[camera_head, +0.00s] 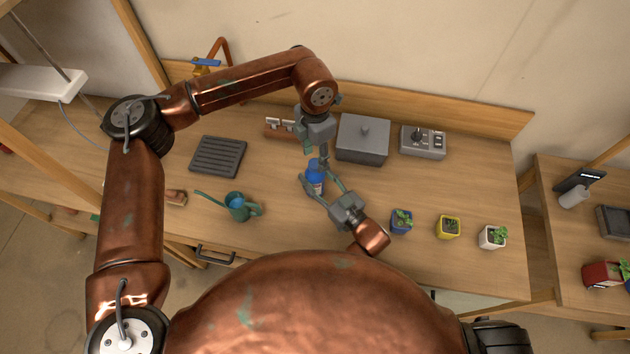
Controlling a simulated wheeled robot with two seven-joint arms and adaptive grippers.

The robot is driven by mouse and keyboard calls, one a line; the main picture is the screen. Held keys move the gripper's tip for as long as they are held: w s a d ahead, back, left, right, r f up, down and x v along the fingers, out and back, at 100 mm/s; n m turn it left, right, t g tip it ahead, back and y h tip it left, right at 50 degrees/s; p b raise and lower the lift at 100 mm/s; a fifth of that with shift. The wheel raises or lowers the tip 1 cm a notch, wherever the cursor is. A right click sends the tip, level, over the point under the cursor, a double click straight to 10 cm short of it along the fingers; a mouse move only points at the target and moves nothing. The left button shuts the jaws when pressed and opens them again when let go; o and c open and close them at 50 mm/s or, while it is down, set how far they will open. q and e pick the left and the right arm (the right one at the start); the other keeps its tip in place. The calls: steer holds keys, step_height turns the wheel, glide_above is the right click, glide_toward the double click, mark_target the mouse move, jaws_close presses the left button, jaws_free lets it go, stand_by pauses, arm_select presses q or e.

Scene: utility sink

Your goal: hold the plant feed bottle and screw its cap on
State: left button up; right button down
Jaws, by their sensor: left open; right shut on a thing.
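The plant feed bottle (316,181) is blue and stands near the middle of the wooden bench. My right gripper (322,186) comes from the lower right and is shut on the bottle's body. My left gripper (323,158) is above the bottle, pointing down at its top, with its jaws open. The bottle's top is partly hidden by the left gripper's fingers. I cannot make out the cap or whether it sits on the neck.
A grey lidded box (362,140) and a grey control box (423,142) stand behind to the right. A green watering can (238,206) and a dark ribbed tray (217,156) are on the left. Bench between tray and bottle is clear.

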arm_select(q)
steer(key=shift+f, duration=1.4)
steer(key=shift+c, duration=0.7)
jaws_close()
steer(key=shift+o, duration=1.4)
jaws_free()
steer(key=shift+r, duration=0.15)
step_height(320, 180, up, 12)
